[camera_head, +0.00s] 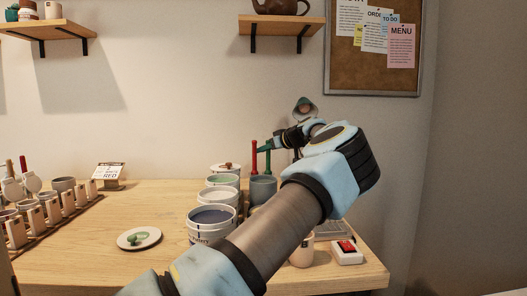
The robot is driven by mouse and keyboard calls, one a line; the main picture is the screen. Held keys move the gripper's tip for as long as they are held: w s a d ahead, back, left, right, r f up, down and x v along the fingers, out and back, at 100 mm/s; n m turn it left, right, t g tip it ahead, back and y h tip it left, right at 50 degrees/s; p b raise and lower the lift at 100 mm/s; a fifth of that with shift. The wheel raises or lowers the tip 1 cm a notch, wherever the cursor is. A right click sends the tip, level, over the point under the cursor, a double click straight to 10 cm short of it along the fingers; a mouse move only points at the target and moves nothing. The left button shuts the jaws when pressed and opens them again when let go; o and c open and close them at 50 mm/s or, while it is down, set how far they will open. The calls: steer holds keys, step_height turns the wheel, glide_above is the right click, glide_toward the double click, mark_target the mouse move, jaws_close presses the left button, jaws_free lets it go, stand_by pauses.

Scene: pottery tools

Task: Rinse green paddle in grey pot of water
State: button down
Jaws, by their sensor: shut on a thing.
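My gripper (268,147) is small and partly hidden by my own wrist. It is shut on the upper handle of the green paddle (267,161). The paddle hangs upright, with its lower end hidden in or behind the rim of the grey pot (263,190). I cannot tell how deep it reaches, and the water does not show. A red handle (254,158) stands upright just left of the green one, at the same pot.
White tubs (212,223) of glaze stand in a row left of the grey pot. A plate (139,238) with a green smear lies left of them. A rack (45,215) fills the table's left side. My arm hides part of the right side, near a red-and-white box (347,252).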

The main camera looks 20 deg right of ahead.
steer(key=shift+f, duration=0.1)
steer(key=c, duration=0.7)
jaws_free()
steer(key=shift+c, duration=0.2)
steer(key=b+v, duration=0.2)
steer(key=v, duration=0.8)
steer(key=shift+s+b, duration=0.35)
steer(key=shift+d, duration=0.15)
